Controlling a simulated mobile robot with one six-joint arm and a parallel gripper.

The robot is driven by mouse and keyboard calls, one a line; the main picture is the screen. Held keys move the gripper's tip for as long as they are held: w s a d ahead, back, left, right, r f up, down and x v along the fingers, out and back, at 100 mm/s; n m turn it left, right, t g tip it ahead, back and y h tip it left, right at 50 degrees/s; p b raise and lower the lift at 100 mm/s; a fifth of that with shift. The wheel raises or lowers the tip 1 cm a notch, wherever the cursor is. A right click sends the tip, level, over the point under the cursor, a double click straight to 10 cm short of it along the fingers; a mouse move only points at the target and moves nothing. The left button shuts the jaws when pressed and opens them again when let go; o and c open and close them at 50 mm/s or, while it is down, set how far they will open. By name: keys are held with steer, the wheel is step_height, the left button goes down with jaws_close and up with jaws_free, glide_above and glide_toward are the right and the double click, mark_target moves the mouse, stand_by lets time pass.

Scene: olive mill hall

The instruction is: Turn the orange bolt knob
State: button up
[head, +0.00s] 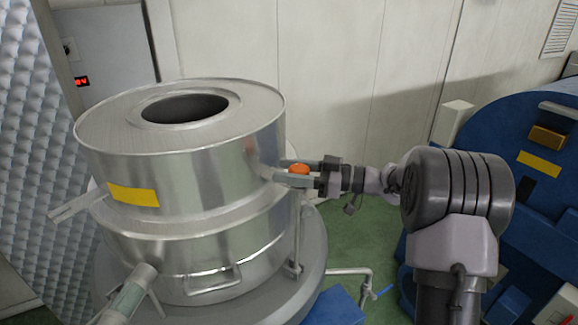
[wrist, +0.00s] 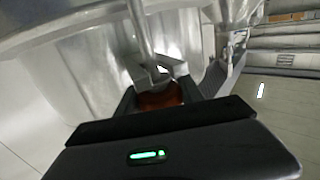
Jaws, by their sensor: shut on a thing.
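The orange bolt knob (head: 299,169) sits at the right side of a large steel vessel (head: 200,185). My gripper (head: 298,172) reaches in from the right and is shut on the knob, with one finger on either side of it. In the wrist view the knob (wrist: 160,98) shows dark orange between the two fingers, partly hidden by the gripper body. A metal rod and bracket (wrist: 150,75) stand just beyond the knob, close to the vessel wall.
The vessel stands on a round grey base (head: 310,265). A blue machine (head: 510,150) stands at the right. Green floor (head: 345,235) shows between them, with a pale wall behind.

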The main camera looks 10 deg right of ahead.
steer(key=shift+a+f, duration=0.1)
steer(key=shift+f, duration=0.05)
steer(key=o, duration=1.2)
steer(key=shift+o, duration=0.9)
steer(key=shift+w+a, duration=0.1)
steer(key=b+v, duration=0.1)
steer(key=v, duration=1.6)
steer(key=shift+d, duration=0.3)
steer(key=shift+c, duration=0.5)
